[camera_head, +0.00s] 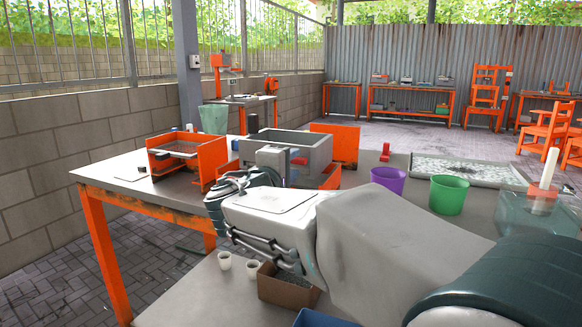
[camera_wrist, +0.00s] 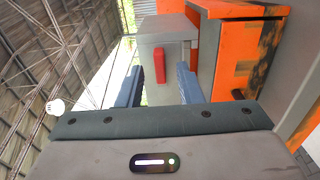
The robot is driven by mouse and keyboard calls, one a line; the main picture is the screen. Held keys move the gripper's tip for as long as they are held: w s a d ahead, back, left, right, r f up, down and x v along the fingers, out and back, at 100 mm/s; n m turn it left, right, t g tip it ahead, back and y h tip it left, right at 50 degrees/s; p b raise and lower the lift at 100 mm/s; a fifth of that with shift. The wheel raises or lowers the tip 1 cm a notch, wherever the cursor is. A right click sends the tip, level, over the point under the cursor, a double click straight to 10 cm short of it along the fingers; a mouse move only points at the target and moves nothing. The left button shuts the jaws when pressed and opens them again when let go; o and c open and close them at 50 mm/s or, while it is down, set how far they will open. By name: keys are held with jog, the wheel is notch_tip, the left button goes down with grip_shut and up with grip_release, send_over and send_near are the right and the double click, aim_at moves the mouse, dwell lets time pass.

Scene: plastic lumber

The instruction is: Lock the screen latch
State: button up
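A grey box-like machine (camera_head: 312,147) stands on the orange-framed table, with a small red piece (camera_head: 298,160) at its front right. In the wrist view a red upright tab (camera_wrist: 160,66), which looks like the latch, sits on a grey box face (camera_wrist: 152,35). My gripper (camera_wrist: 158,82) is open, its two blue-grey fingers apart on either side of the tab, with visible gaps. I cannot tell how far the tab lies beyond the fingertips. In the head view my arm and wrist hide the near side of the machine. The screen itself cannot be made out for sure.
A purple bucket (camera_head: 388,181) and green bucket (camera_head: 448,195) stand to the right. White cups (camera_head: 225,261) and a brown box (camera_head: 288,290) lie near the front.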

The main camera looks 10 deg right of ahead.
jog(key=shift+x, duration=0.8)
grip_shut()
